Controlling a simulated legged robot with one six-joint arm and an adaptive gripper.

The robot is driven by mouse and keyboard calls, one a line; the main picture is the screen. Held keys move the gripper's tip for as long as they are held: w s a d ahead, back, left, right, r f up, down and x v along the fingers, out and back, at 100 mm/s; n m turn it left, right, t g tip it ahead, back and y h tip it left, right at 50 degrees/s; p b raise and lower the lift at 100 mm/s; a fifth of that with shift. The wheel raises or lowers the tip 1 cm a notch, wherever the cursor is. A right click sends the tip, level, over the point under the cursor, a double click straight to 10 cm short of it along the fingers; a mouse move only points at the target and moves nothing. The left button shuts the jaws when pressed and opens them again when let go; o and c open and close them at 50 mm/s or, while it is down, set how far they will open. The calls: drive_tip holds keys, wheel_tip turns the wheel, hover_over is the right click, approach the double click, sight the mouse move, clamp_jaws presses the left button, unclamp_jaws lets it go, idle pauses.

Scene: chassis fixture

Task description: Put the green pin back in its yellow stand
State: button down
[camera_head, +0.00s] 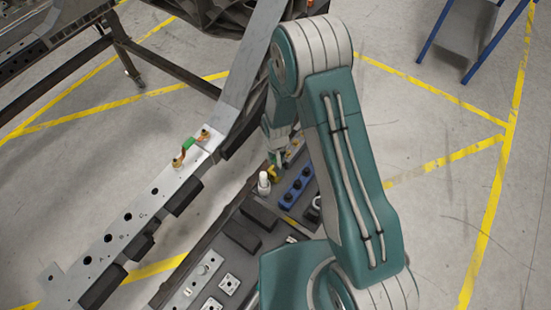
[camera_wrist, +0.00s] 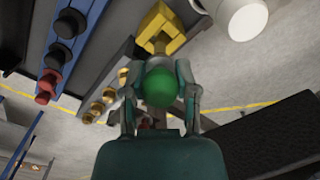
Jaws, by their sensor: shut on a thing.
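My gripper (camera_wrist: 158,92) is shut on the green pin, whose rounded green head (camera_wrist: 159,86) shows between the two fingers in the wrist view. The yellow stand (camera_wrist: 160,28) is just beyond the pin in that view. In the head view the yellow stand (camera_head: 272,173) is on the dark bench, right below my gripper (camera_head: 277,150). The pin's lower end is hidden, so I cannot tell whether it touches the stand or sits in it.
A white cylinder (camera_head: 263,183) stands close beside the stand. A blue block with dark knobs (camera_head: 296,188) lies on its other side. A metal rail with holes (camera_head: 130,222) runs along the left and carries a small green and brass part (camera_head: 187,146). Dark blocks (camera_head: 242,236) lie nearer.

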drive_tip(key=shift+f, duration=2.3)
idle(0.5)
drive_tip(key=shift+c, duration=1.5)
unclamp_jaws()
drive_tip(key=shift+c, duration=0.5)
drive_tip(key=shift+r, duration=3.5)
